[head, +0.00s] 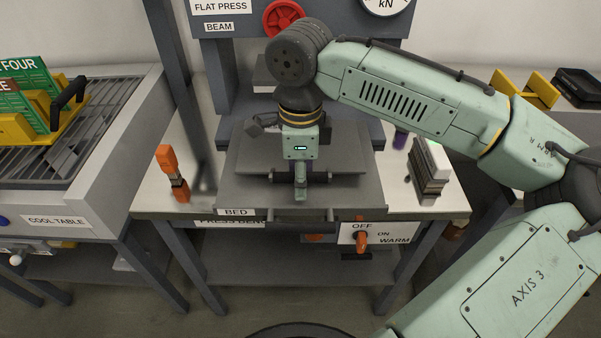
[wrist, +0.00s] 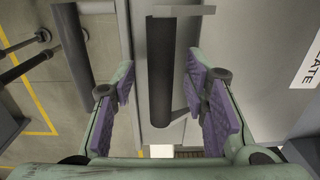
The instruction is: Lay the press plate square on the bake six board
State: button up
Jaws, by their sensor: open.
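The press plate (head: 345,146) is a flat grey plate over the press bed in the head view. In the wrist view the plate (wrist: 262,85) fills the right side, with a label ending in "LATE" at its edge. My gripper (head: 300,192) points down at the plate's front edge. In the wrist view my gripper (wrist: 160,92) is open, its purple pads on either side of a dark round bar handle (wrist: 161,70), with gaps showing. I cannot make out the bake six board; whatever lies under the plate is hidden.
The press frame with a red handwheel (head: 284,18) rises behind. An orange-handled tool (head: 167,170) stands left on the bench, and a brush-like block (head: 430,168) right. The cool table (head: 110,130) at left holds green signs and yellow pieces. A warm switch (head: 361,238) sits below the bed.

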notch_tip(320, 180, up, 12)
jog(key=shift+s, duration=0.15)
dwell(0.3)
notch_tip(320, 180, up, 12)
jog(key=shift+s, duration=0.15)
dwell(0.5)
